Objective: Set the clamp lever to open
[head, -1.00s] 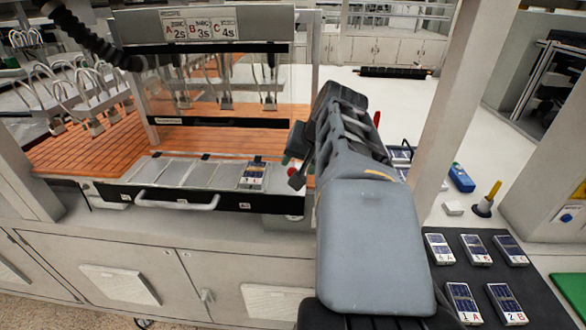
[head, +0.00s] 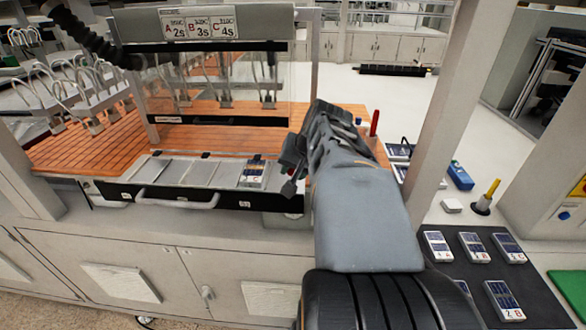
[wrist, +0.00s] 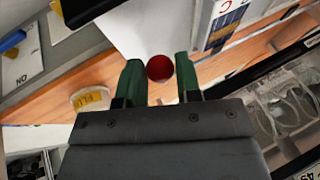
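My gripper (wrist: 160,85) shows two green fingers in the wrist view, apart from each other. A round red knob (wrist: 160,67), seen end-on, sits between the fingertips with small gaps at its sides. It appears to be the end of the clamp lever; the shaft is hidden. In the head view my gripper (head: 292,162) is at the right end of the shallow tray, and its fingertips and the knob are not clear there. I cannot tell the lever's position.
The tray (head: 140,180) with a front handle holds a marked card (head: 253,173). A clear screen hangs behind it. A red upright handle (head: 375,122) stands behind my arm. A dark mat (head: 462,262) with several cards and a yellow-handled tool (head: 492,190) are at right.

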